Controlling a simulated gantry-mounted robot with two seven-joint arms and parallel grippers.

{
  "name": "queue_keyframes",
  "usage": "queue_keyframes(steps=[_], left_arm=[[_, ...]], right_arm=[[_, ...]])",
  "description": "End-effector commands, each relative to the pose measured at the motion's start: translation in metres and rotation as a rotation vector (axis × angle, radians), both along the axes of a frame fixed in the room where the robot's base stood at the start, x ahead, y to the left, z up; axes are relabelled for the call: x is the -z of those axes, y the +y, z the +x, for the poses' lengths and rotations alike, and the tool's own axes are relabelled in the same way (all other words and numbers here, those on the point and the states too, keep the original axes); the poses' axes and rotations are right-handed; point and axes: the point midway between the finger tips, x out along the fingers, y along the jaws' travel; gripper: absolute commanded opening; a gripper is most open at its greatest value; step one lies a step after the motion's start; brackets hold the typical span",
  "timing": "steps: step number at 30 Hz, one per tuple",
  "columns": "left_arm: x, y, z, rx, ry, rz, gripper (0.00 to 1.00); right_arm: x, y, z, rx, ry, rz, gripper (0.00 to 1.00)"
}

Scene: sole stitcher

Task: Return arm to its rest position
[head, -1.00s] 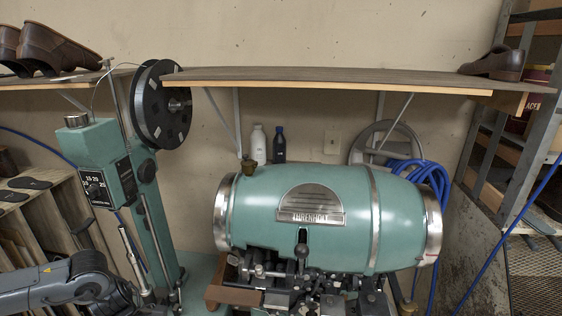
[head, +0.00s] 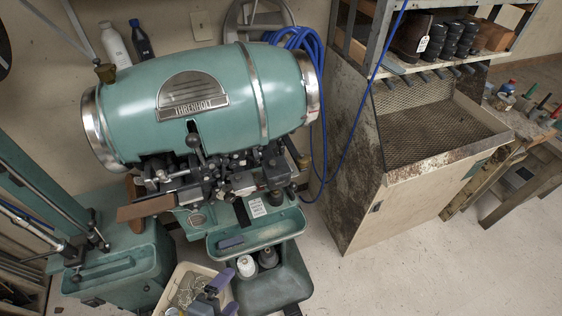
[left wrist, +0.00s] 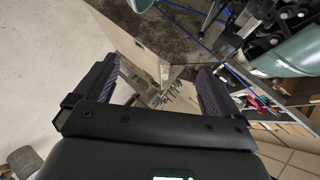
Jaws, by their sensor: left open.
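My left gripper is open and empty in the left wrist view (left wrist: 158,70), its two dark purple fingers well apart with nothing between them. In the head view, purple finger-like parts, seemingly my left gripper (head: 213,292), show at the bottom edge, over or beside a pale bin (head: 172,288). They are below the green stitching machine (head: 185,105) and apart from its barrel. Most of the left arm is out of the head frame. My right gripper is not in view.
A tall cabinet with a mesh tray (head: 412,215) stands right of the machine. A blue hose (head: 352,120) hangs between them. A green tray (head: 255,237) and thread cones (head: 247,265) sit below the machine. The floor (head: 420,265) at lower right is clear.

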Motion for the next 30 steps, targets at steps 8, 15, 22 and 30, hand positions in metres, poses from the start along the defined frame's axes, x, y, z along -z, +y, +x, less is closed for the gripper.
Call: queue_keyframes(steps=[8, 15, 22, 30], left_arm=[[0.029, 0.07, -0.046, -0.815, 0.594, -0.404, 0.97], [0.036, 0.084, -0.089, -1.294, 0.834, -0.599, 0.97], [-0.031, 0.084, -0.088, -1.28, 0.831, -0.589, 0.97], [-0.076, 0.084, -0.088, -1.278, 0.831, -0.588, 0.97]], right_arm=[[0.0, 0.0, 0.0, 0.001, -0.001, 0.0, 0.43], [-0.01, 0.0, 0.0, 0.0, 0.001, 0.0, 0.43], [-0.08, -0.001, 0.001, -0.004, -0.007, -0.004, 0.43], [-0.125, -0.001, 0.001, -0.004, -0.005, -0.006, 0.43]])
